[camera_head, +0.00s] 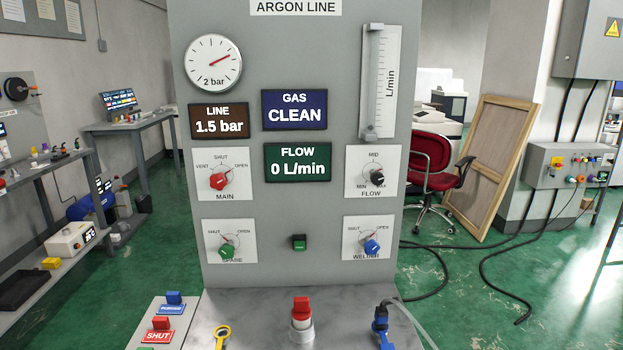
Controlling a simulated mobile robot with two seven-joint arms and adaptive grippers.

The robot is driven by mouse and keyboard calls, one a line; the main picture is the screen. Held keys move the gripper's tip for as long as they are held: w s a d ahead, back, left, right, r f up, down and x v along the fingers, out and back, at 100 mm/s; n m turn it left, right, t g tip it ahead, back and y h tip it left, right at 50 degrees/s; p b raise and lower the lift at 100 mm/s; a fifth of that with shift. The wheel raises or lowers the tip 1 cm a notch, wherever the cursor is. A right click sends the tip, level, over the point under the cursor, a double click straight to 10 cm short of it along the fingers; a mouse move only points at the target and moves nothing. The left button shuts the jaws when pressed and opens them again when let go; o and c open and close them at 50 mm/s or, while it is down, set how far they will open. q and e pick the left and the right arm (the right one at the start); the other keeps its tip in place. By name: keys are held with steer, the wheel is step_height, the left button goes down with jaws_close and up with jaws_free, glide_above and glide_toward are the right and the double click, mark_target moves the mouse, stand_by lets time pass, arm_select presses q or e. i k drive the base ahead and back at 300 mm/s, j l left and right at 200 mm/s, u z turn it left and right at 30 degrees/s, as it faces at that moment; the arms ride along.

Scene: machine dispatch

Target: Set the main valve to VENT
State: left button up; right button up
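The main valve (219,181) is a red knob on a white plate marked VENT, SHUT, OPEN and MAIN, on the left of the grey argon line panel (300,220). VENT is at the upper left, SHUT at the top and OPEN at the upper right. Its pointer appears to lean to the upper right, toward OPEN. The line display (218,121) reads 1.5 bar, the gas display (294,109) CLEAN and the flow display (297,162) 0 L/min. Neither of my grippers is in view.
Below MAIN is a green SPARE knob (227,250). At right are a black FLOW knob (376,177) and a blue WELDER knob (372,247). A red-topped part (302,312), a blue fitting (380,323) and a yellow-ringed item (222,333) stand on the front ledge.

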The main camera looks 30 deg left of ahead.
mark_target(219, 181)
steer(key=u, duration=1.35)
